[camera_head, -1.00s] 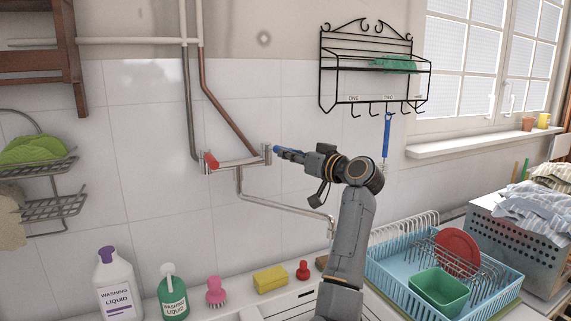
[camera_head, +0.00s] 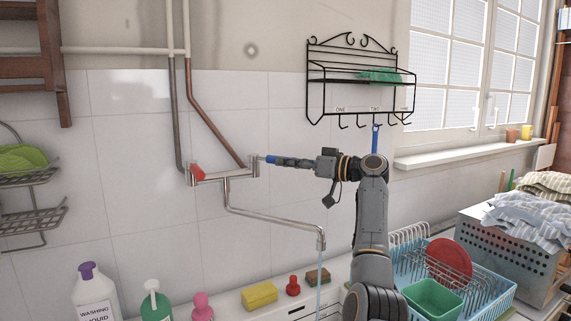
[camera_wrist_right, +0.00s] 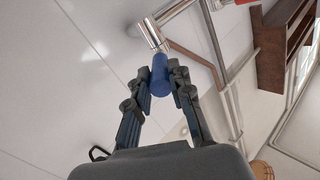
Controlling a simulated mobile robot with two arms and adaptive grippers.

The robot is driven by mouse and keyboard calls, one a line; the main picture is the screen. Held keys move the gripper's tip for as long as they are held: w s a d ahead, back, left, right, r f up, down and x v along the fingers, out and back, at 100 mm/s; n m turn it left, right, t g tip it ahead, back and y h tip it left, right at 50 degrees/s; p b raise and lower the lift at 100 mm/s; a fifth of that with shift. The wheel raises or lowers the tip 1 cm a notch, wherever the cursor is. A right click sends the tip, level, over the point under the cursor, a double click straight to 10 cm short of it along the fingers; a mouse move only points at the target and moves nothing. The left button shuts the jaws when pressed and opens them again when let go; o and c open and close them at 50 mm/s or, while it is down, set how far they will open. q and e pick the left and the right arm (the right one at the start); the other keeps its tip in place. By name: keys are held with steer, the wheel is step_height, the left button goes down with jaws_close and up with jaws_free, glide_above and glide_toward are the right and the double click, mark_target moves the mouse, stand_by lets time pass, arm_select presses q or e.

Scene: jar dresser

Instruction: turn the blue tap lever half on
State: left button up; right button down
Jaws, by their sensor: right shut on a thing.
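The blue tap lever (camera_head: 270,159) is at the right end of the wall-mounted mixer tap (camera_head: 226,171). My right gripper (camera_head: 279,161) comes from the right and is shut on the lever. In the right wrist view, the blue lever (camera_wrist_right: 159,78) sits between the two fingers, its tip joined to the chrome valve. A red lever (camera_head: 197,172) is at the tap's left end. A thin stream of water (camera_head: 319,272) falls from the spout (camera_head: 321,241). My left gripper is not in view.
A black wire rack (camera_head: 359,85) with hooks hangs above right. Below are a yellow sponge (camera_head: 259,295), a red stopper (camera_head: 293,286), bottles and a blue dish rack (camera_head: 497,300). Pipes (camera_head: 215,120) run up the wall. The tiled wall around the tap is mostly clear.

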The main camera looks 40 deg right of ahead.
steer(key=c, duration=1.2)
jaws_free()
steer(key=v, duration=1.2)
